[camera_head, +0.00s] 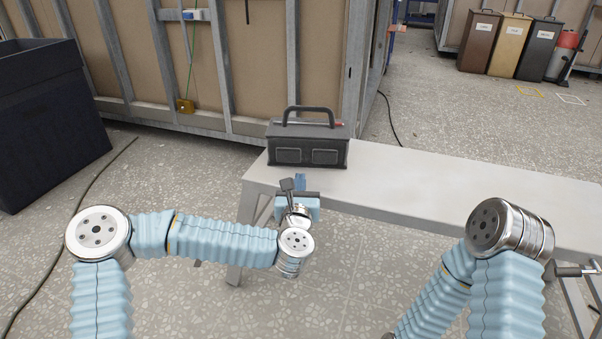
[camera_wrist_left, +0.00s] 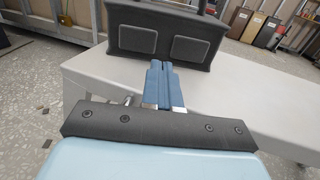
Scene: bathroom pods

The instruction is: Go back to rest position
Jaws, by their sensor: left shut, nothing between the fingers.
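My left gripper (camera_head: 300,182) is in front of the near edge of the grey table, just short of a dark toolbox. In the left wrist view its two blue fingers (camera_wrist_left: 159,70) are together, with nothing between them. The toolbox (camera_head: 307,155) stands upright on the table's left end, with its handle up; it also shows in the left wrist view (camera_wrist_left: 165,40) beyond the fingertips, and the gripper does not hold it. My right arm shows at the right of the head view, but its gripper fingers cannot be made out.
The grey table (camera_head: 440,187) runs to the right and its top is clear beyond the toolbox. A dark bin (camera_head: 45,120) stands at the left. A framed wall panel (camera_head: 270,60) is behind the table. Several bins (camera_head: 510,45) stand far right. Cables lie on the floor.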

